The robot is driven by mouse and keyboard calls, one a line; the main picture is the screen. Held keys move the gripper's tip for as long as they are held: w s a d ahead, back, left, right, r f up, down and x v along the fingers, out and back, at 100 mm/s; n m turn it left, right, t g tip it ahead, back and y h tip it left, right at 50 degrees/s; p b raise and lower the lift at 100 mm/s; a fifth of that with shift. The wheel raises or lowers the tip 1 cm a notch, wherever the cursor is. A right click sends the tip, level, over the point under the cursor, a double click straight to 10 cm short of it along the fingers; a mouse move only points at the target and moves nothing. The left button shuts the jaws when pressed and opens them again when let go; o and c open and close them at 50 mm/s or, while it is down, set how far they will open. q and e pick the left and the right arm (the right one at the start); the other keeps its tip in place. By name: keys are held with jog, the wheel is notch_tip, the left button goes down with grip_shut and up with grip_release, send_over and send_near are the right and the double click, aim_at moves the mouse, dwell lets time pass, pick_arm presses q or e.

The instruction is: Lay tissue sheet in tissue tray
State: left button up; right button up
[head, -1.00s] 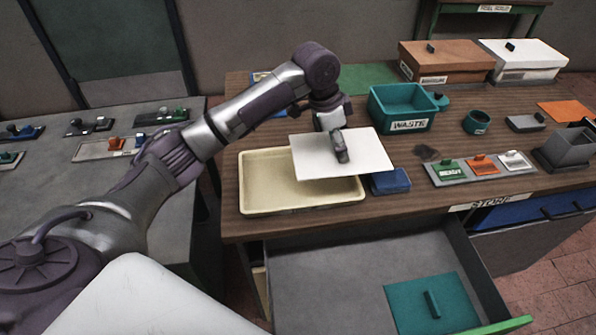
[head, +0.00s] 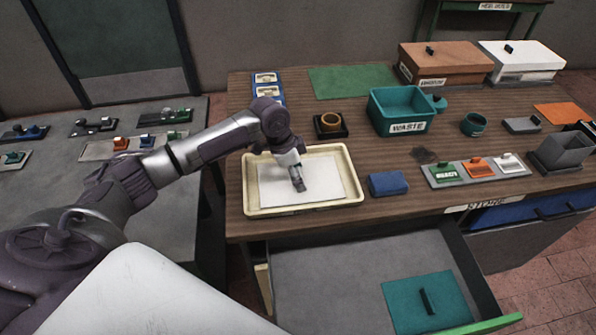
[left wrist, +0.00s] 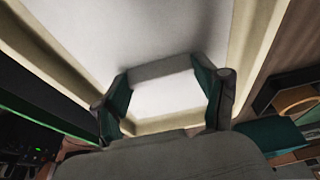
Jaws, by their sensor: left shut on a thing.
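The white tissue sheet (head: 328,180) lies flat within the cream tissue tray (head: 305,208), inside its rim. I cannot tell whether it fully rests on the tray floor. My left gripper (head: 298,186) points down over the middle of the sheet and is shut on it, seemingly by a small grip piece on top. In the left wrist view, the fingers (left wrist: 163,82) are close above the white sheet (left wrist: 150,30), with the tray walls (left wrist: 258,60) around it. My right gripper is out of view.
A blue block (head: 389,183) sits just right of the tray. A black-based ring (head: 330,124) and the teal waste bin (head: 403,113) stand behind. An open drawer (head: 330,275) holds a teal plate (head: 428,308) in front. A green mat (head: 352,80) lies at the back.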

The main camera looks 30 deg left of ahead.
aim_at(286, 182)
pick_arm(q)
jog(key=o, duration=0.8)
jog(key=shift+c, duration=0.2)
jog(key=b+v, duration=0.1)
jog(key=v, duration=1.1)
jog(key=shift+b, duration=0.3)
